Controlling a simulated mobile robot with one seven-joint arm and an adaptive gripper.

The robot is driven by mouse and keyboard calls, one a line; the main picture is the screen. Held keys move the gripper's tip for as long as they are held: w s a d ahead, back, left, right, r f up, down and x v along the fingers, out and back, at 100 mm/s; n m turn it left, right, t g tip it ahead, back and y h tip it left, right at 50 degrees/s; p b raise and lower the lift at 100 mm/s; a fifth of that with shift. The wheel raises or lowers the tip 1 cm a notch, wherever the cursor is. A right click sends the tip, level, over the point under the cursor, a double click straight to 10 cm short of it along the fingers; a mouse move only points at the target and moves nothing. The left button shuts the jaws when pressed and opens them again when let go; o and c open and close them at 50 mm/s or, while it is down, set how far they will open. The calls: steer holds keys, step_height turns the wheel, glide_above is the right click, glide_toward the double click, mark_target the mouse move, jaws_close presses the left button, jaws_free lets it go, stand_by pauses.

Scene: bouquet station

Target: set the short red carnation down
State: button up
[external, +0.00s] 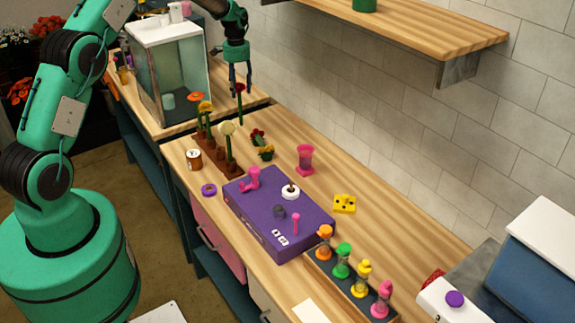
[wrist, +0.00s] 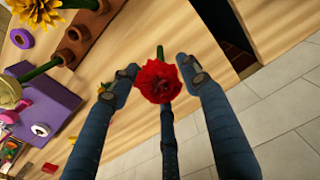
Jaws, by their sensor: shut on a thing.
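The short red carnation (external: 239,88) is between the fingers of my gripper (external: 239,80), at the back of the wooden counter beside the glass cabinet. In the wrist view, its red bloom (wrist: 158,82) faces the camera between the fingertips of my gripper (wrist: 159,72). A bit of green stem shows past the bloom; most of the stem is hidden there. My gripper is shut on the carnation. I cannot tell whether the stem's lower end touches the counter.
A brown rack (external: 222,158) holds several upright flowers, left of and nearer than my gripper. The glass cabinet (external: 170,75) stands at left.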

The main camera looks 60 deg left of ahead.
mark_target(239, 95)
steer(key=shift+f, duration=0.1)
steer(key=shift+f, duration=2)
steer(key=o, duration=1.1)
steer(key=shift+r, duration=3.9)
steer(key=shift+d+r, duration=0.1)
